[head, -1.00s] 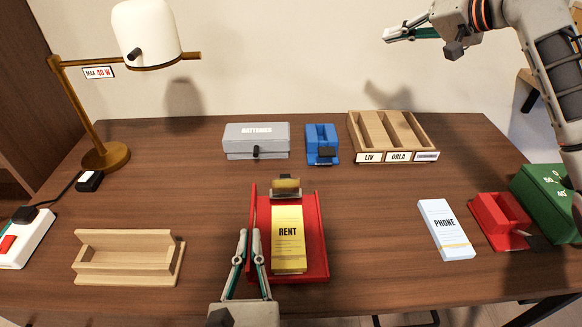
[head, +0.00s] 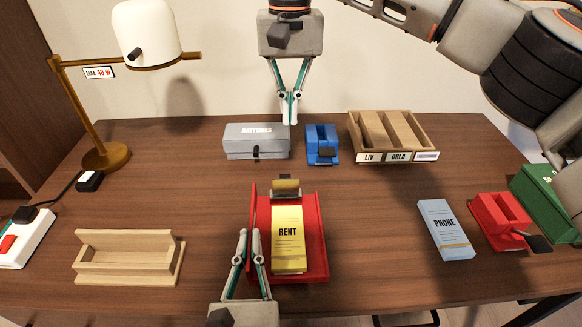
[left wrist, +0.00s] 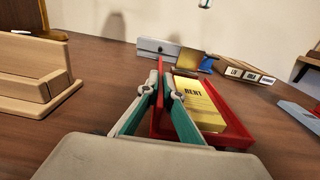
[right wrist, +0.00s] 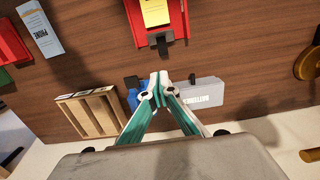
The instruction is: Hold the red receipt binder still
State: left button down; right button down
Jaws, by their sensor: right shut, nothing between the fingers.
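The red receipt binder (head: 316,240) lies on the desk at the front middle, a yellow RENT pad (head: 288,255) in it and a brass-coloured clip (head: 286,188) at its far end. My left gripper (head: 249,232) is closed on its left side wall, one finger on each side; the left wrist view shows the red wall (left wrist: 158,115) between the fingers. My right gripper (head: 290,122) is shut and empty, pointing down in front of the grey BATTERIES box (head: 257,145) and beside the blue clip holder (head: 321,140), beyond the binder's far end.
A wooden tray (head: 354,135) with name labels stands at the back right. A PHONE pad (head: 445,230), a small red holder (head: 498,212) and a green box (head: 545,200) are at right. A wooden stand (head: 125,271), lamp (head: 106,157) and power strip (head: 28,240) are at left.

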dwell(0.3)
send_over(285, 177)
jog(key=w+d, duration=0.1)
notch_tip(285, 177, down, 10)
jog(key=shift+f, duration=0.25)
jog(key=s, duration=0.2)
jog(key=shift+s+d, duration=0.1)
jog(key=shift+s, duration=0.2)
jog(key=shift+s+f, duration=0.15)
jog(key=shift+s, duration=0.4)
